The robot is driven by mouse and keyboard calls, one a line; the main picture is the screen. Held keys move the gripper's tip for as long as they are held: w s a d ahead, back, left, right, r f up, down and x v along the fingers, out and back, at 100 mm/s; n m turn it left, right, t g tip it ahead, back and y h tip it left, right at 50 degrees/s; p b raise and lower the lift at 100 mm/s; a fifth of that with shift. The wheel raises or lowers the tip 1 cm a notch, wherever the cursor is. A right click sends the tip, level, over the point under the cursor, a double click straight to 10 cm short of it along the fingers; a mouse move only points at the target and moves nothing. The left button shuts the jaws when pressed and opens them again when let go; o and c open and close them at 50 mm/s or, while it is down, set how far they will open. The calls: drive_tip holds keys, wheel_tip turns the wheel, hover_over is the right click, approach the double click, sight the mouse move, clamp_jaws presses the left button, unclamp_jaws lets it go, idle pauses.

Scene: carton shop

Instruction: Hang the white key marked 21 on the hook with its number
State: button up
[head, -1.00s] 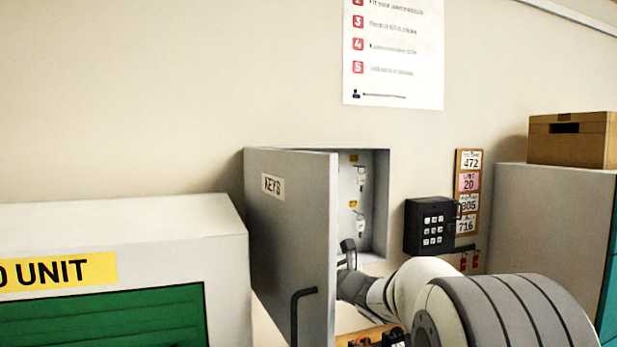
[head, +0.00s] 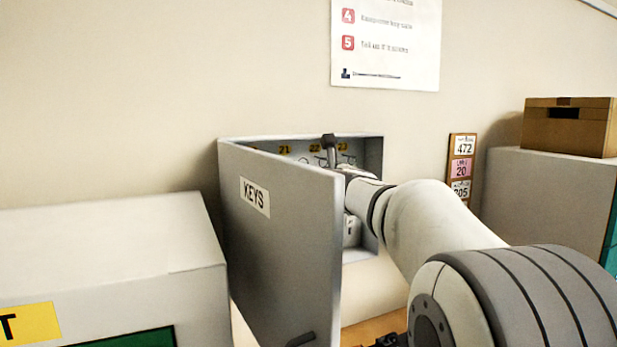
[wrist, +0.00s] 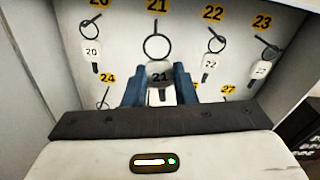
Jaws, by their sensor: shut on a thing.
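In the wrist view, my gripper (wrist: 159,82) is shut on the white key's tag (wrist: 160,72), which reads 21. The key's dark ring (wrist: 157,47) stands upright above the tag, just below the yellow 21 label (wrist: 158,5). The hook of 21 (wrist: 156,24) shows as a dark stem between label and ring. I cannot tell whether the ring is around the hook or in front of it. In the head view, my gripper (head: 331,153) is inside the open key cabinet (head: 372,150), right of its 21 label (head: 284,149); the key is not clear there.
Keys hang on both sides, tagged 20 (wrist: 92,50) and 22 (wrist: 209,62), with another under 23 (wrist: 259,70). Labels 24 (wrist: 107,78) and 27 (wrist: 228,89) mark a lower row. The cabinet door (head: 281,235) stands open, left of my arm.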

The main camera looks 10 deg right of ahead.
drive_tip(key=w+a+f, duration=0.1)
drive_tip(key=w, duration=0.6)
drive_tip(key=shift+a, duration=0.2)
idle(0.5)
idle(0.5)
drive_tip(key=o, duration=0.8)
drive_tip(key=shift+f, duration=0.1)
drive_tip(key=shift+o, duration=0.2)
drive_tip(key=shift+s, duration=0.1)
